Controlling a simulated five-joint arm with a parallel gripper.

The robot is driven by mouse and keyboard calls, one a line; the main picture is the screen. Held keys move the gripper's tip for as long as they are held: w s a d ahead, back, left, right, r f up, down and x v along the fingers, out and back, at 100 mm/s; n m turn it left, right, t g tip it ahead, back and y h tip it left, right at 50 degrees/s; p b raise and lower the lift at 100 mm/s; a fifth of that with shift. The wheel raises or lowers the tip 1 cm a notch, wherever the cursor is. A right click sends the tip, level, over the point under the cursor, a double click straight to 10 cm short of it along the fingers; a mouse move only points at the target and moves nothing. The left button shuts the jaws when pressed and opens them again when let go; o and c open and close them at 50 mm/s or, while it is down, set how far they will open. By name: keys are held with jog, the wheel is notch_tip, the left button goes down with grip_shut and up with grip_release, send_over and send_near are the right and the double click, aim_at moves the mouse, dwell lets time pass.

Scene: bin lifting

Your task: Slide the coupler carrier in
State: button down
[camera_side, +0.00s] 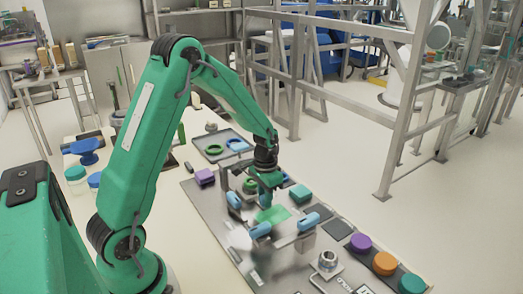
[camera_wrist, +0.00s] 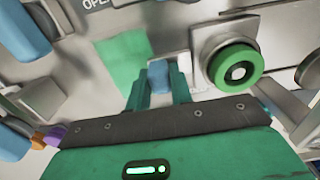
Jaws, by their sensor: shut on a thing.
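My gripper (camera_wrist: 159,86) has its two green fingers closed on a small blue handle (camera_wrist: 158,72). The handle stands in front of a pale grey plate (camera_wrist: 173,45), which looks like part of the coupler carrier, though I cannot tell for sure. In the side view my gripper (camera_side: 267,201) points down over the grey board (camera_side: 218,213), and its fingertips and the held handle are hard to make out. A green ring on a metal mount (camera_wrist: 235,66) lies just right of the fingers in the wrist view. A flat green square (camera_wrist: 122,62) lies to their left.
Blue handles (camera_side: 308,222) on metal brackets stand close around my gripper. Purple (camera_side: 361,243), orange (camera_side: 384,263) and teal (camera_side: 411,283) round pieces line the board's near right end. A tray with rings (camera_side: 222,146) lies behind.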

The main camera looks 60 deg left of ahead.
jog(key=shift+a, duration=1.45)
jog(key=c, duration=1.2)
grip_release()
jog(key=shift+c, duration=0.2)
jog(key=shift+r, duration=0.1)
notch_tip(320, 180, up, 8)
jog(key=shift+o, duration=0.8)
